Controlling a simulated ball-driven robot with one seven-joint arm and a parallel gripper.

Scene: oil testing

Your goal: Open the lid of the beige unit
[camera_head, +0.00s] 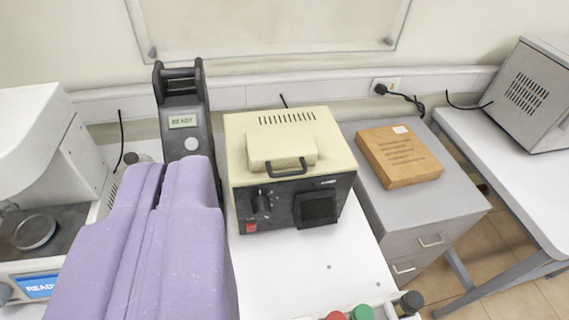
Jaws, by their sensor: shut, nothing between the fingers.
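The beige unit (240,143) stands on the white bench in the middle of the view, with a dark front panel. Its raised beige lid (279,147) lies flat and closed on top. A dark bar handle (287,168) is on the lid's front edge. My purple gripper (164,170) is at the lower left, its two thick fingers together with a thin seam between them. It is shut and empty, left of the beige unit, and appears apart from the handle. Its fingertips overlap the lower part of a dark device in the picture.
The dark upright device (182,120) with a READY display stands left of the unit. A white instrument (45,130) is at far left. Coloured caps (362,312) line the front edge. Bench before the unit is clear.

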